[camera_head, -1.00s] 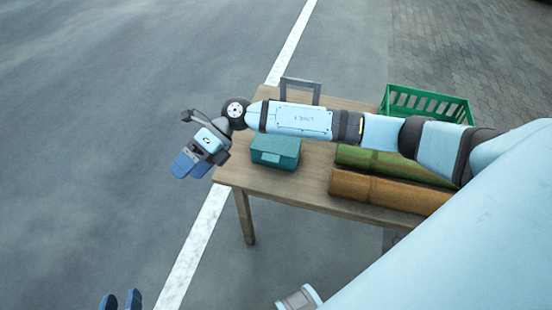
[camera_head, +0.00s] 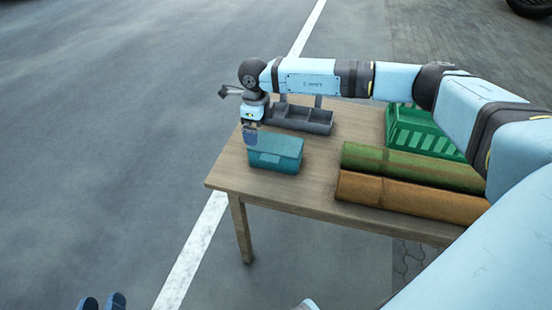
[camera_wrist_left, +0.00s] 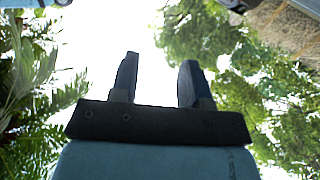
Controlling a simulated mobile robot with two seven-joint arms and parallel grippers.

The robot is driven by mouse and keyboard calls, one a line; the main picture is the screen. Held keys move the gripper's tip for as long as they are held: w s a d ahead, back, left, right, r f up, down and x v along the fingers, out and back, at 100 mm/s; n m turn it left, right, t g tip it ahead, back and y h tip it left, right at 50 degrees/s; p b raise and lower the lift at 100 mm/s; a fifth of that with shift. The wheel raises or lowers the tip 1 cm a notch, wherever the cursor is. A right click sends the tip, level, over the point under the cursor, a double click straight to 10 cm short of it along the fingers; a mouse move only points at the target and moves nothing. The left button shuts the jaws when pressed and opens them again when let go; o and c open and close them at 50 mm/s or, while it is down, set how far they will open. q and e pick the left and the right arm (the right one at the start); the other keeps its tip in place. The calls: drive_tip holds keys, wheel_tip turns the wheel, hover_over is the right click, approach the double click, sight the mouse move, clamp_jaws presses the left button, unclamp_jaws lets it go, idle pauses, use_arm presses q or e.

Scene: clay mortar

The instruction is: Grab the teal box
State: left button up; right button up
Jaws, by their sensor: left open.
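The teal box (camera_head: 275,153), closed with a lighter latch on its front, sits upright near the left end of the wooden table (camera_head: 315,185) in the head view. My right gripper (camera_head: 250,141), on the arm crossing from the right, points down over the box's left end and hides part of it. Its fingers overlap in this view, so their gap and any contact with the box cannot be told. My left gripper (camera_head: 102,302) shows only its fingertips at the bottom left edge, apart and empty. In the left wrist view its open fingers (camera_wrist_left: 158,80) frame bright sky.
A grey divided tray (camera_head: 302,118) stands behind the box. A green roll (camera_head: 415,168) and an orange roll (camera_head: 410,197) lie right of it. A green crate (camera_head: 425,132) stands at the back right, partly hidden by my arm. Bare tabletop lies in front of the box.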

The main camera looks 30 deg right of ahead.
sight(260, 140)
drive_tip(key=shift+f, duration=0.9)
wheel_tip(260, 140, down, 5)
drive_tip(key=shift+s+d+r+b, duration=0.15)
drive_tip(key=shift+r+b, duration=0.05)
drive_tip(key=shift+b, duration=0.8)
use_arm(q)
drive_tip(key=shift+t+h, duration=0.8)
drive_tip(key=r, duration=0.2)
drive_tip(key=d+r, duration=0.1)
drive_tip(key=shift+s+d+r, duration=0.1)
drive_tip(key=shift+d+r, duration=0.05)
drive_tip(key=shift+r, duration=0.25)
use_arm(e)
drive_tip(key=shift+r, duration=0.1)
drive_tip(key=c, duration=0.8)
